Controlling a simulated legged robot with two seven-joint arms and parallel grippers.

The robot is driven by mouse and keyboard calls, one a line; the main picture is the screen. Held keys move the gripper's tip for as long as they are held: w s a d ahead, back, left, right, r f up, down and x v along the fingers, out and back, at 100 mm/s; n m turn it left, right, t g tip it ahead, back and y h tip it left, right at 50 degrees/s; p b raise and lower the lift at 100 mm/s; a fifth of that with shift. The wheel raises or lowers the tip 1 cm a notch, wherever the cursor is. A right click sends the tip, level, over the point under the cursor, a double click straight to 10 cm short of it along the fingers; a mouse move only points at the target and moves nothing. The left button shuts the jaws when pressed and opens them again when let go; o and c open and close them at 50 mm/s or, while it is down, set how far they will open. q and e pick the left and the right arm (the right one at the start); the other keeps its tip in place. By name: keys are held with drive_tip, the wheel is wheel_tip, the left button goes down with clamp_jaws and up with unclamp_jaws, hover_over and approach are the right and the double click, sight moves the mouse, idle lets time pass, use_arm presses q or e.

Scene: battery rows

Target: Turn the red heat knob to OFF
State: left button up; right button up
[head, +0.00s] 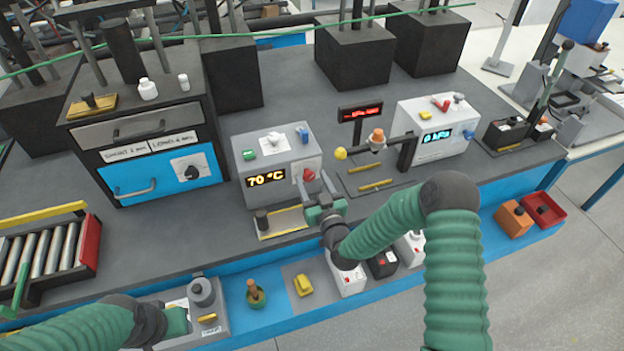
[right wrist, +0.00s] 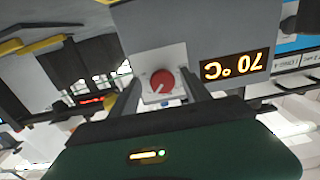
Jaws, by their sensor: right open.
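The red heat knob (head: 309,174) is on the front of a grey box (head: 256,158) whose display (head: 265,178) reads 70 °C. In the right wrist view the knob (right wrist: 162,82) has a white pointer mark and sits on a pale square plate. My right gripper (head: 318,200) is at the box's front, close to the knob. In the right wrist view its open fingers (right wrist: 165,88) stand on either side of the knob; I cannot tell whether they touch it. My left gripper (head: 178,322) is at the lower left, far from the knob; its fingers are not clear.
A yellow-edged tray (head: 283,223) lies below the box. A pressure unit (head: 432,128) reading 0 kPa stands to the right, with a yellow-ended lever (head: 341,153) between. A blue-and-grey drawer cabinet (head: 150,150) stands to the left. A roller rack (head: 45,250) is at the far left.

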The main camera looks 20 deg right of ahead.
use_arm(q)
drive_tip(key=shift+a, duration=0.3)
use_arm(e)
drive_tip(key=shift+w+a, duration=0.25)
drive_tip(key=shift+a, duration=0.05)
drive_tip(key=shift+d, duration=0.15)
clamp_jaws()
use_arm(q)
drive_tip(key=shift+d, duration=0.1)
